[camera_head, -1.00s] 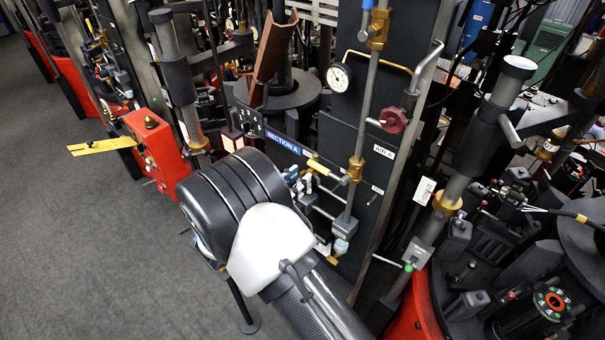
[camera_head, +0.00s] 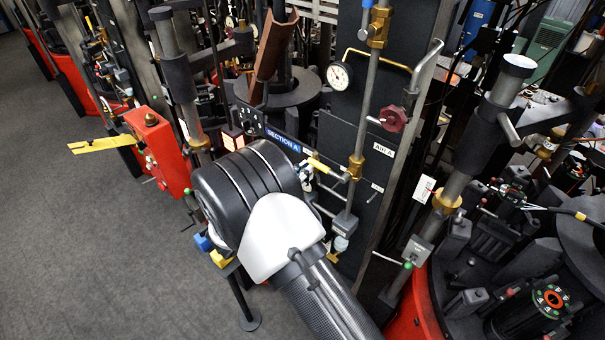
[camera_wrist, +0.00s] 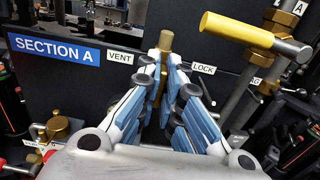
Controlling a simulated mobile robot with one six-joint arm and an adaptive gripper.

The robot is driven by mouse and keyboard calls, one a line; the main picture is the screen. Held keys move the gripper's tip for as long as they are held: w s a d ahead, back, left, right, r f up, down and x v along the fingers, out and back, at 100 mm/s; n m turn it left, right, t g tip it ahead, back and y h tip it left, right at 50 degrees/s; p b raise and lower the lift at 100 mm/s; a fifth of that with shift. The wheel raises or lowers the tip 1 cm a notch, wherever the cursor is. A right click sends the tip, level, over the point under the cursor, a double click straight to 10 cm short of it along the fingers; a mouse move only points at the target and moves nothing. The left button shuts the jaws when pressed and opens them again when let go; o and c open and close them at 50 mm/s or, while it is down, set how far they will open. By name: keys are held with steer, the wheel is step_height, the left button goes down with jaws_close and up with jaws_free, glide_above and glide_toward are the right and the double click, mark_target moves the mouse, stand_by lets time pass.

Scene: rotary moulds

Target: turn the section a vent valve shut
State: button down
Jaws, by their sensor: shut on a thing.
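The section A vent valve is a brass piece (camera_wrist: 165,42) beside the white VENT label (camera_wrist: 119,58) in the wrist view. Its rounded top stands up between my fingers, and its lower part is mostly hidden by them. My gripper (camera_wrist: 168,72), with blue-padded fingers, is shut on it from both sides. A blue SECTION A sign (camera_wrist: 53,50) is to the left on the dark panel, and it also shows in the head view (camera_head: 283,141). In the head view my wrist hides the valve and most of my gripper. I cannot tell how far the valve is turned.
A yellow-handled lever (camera_wrist: 236,28) sticks out close to the right of my fingers, above the LOCK label (camera_wrist: 203,68). A pressure gauge (camera_head: 339,76) and a red handwheel (camera_head: 393,118) are on pipework to the right. A red box (camera_head: 156,143) stands left. Grey floor (camera_head: 90,250) is clear.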

steer(key=shift+f+m+b, duration=0.1)
steer(key=shift+m+b, duration=0.3)
steer(key=shift+b, duration=0.3)
steer(key=m+b, duration=0.3)
steer(key=b, duration=0.2)
steer(key=shift+f+m+b, duration=0.2)
steer(key=shift+m+b, duration=0.15)
steer(key=shift+m, duration=0.05)
steer(key=m+b, duration=0.5)
steer(key=b, duration=0.3)
steer(key=shift+s+d+f+m+b, duration=0.1)
steer(key=shift+m+b, duration=0.2)
steer(key=m+b, duration=0.8)
steer(key=b, duration=0.6)
steer(key=shift+m+b, duration=0.3)
steer(key=shift+b, duration=0.1)
